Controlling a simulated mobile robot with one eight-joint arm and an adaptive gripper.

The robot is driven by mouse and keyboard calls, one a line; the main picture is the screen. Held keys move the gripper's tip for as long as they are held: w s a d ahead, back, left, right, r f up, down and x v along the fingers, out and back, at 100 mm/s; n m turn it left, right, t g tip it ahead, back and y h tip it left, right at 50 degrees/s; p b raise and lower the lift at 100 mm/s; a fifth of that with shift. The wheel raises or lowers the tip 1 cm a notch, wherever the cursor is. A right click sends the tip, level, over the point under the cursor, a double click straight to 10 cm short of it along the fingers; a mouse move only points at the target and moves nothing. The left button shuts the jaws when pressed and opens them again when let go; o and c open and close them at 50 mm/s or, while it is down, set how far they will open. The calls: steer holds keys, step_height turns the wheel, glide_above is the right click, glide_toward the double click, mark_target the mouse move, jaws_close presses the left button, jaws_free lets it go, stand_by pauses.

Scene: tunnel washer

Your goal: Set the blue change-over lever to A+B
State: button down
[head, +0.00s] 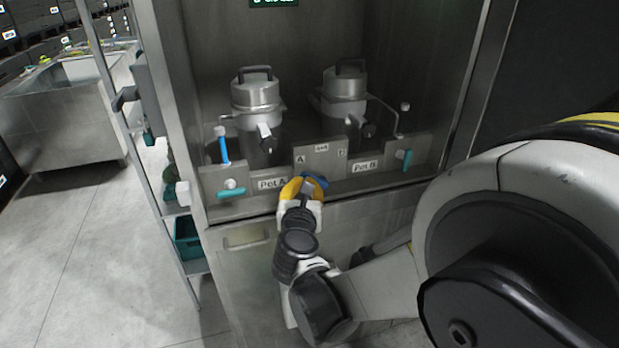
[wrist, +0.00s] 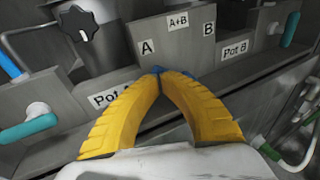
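The blue change-over lever (head: 317,180) is on the front of the metal panel, below the plate with the A, A+B (wrist: 178,22) and B labels. Only part of it shows beside my gripper in the head view. In the wrist view just a bit of blue (wrist: 157,69) shows at the fingertips. My gripper (head: 304,183) has its yellow fingers closed together at the tips (wrist: 159,74), on the lever. The fingers hide most of the lever, and I cannot tell which label it points to.
Two metal pots (head: 255,95) (head: 344,92) stand behind the panel, with black-knobbed valves. Teal handles (head: 231,193) (head: 407,159) sit by the Pot A and Pot B labels. A blue upright handle (head: 224,149) is at the left. A shelf rack (head: 190,238) stands left of the cabinet.

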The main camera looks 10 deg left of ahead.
steer(key=shift+w+d+r, duration=0.15)
steer(key=shift+d+r, duration=0.1)
steer(key=shift+r, duration=0.2)
steer(key=shift+b, duration=0.6)
stand_by(3.6)
steer(key=shift+s+a+f+b, duration=0.25)
steer(key=shift+a+f+b, duration=0.15)
steer(key=shift+f+b, duration=0.25)
steer(key=shift+s+a+f+b, duration=0.25)
steer(key=shift+a+f+b, duration=0.15)
steer(key=shift+f+b, duration=0.25)
steer(key=p+v, duration=0.1)
steer(key=v, duration=0.9)
